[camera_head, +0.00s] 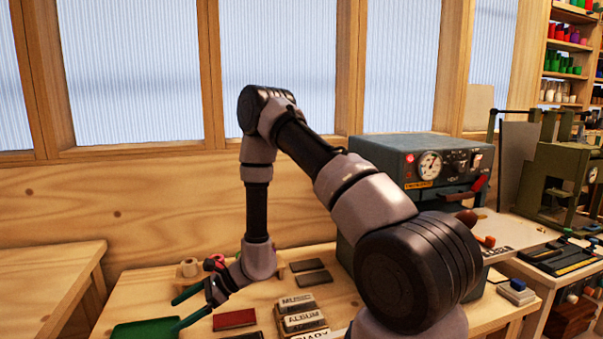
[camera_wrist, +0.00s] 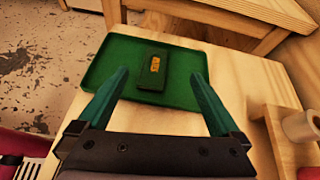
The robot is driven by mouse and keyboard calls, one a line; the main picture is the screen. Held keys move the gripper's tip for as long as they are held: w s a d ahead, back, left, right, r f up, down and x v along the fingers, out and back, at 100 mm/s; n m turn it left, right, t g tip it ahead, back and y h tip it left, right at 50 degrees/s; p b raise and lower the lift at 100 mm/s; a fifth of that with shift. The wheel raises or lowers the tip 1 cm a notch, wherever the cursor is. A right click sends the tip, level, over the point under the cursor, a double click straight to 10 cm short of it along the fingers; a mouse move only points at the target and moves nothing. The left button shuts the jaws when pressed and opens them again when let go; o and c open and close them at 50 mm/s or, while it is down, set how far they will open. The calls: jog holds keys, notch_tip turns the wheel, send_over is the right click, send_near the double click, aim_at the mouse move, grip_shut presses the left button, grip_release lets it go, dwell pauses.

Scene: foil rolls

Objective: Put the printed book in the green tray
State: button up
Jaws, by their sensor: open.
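A dark book with a small gold-orange printed mark (camera_wrist: 152,83) lies flat in the green tray (camera_wrist: 180,98), near its middle, in the wrist view. In the head view the green tray (camera_head: 140,332) shows only in part at the bottom left, and the book in it cannot be seen there. My gripper (camera_head: 174,314) is at the tray's right side, its green fingers spread. In the wrist view my gripper (camera_wrist: 159,78) is open and empty, one finger on each side of the book and apart from it.
A dark red book (camera_head: 234,319) lies right of my gripper, beside blocks lettered ALBUM (camera_head: 304,321) and similar. Two dark slabs (camera_head: 311,279) lie further back. A grey-blue machine with a dial (camera_head: 425,160) stands behind my arm. A pale roll (camera_wrist: 303,125) stands right of the tray.

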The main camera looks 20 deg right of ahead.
jog(key=s+d+r+n+g+h, duration=0.1)
jog(key=d+r+n, duration=0.3)
jog(key=r, duration=0.9)
jog(key=s+d+r+n+h, duration=0.1)
jog(key=d+r+n, duration=0.3)
jog(key=r, duration=0.9)
jog(key=s+d+r+n+t+h, duration=0.2)
jog(key=s+d+r+t+h, duration=0.2)
jog(key=d+r, duration=0.5)
jog(key=s+d+r+n+t+h, duration=0.3)
jog(key=s+d+r, duration=0.6)
jog(key=d, duration=0.3)
jog(key=shift+d+r+t+h, duration=0.15)
jog(key=shift+d+t+h, duration=0.25)
jog(key=shift+h, duration=0.4)
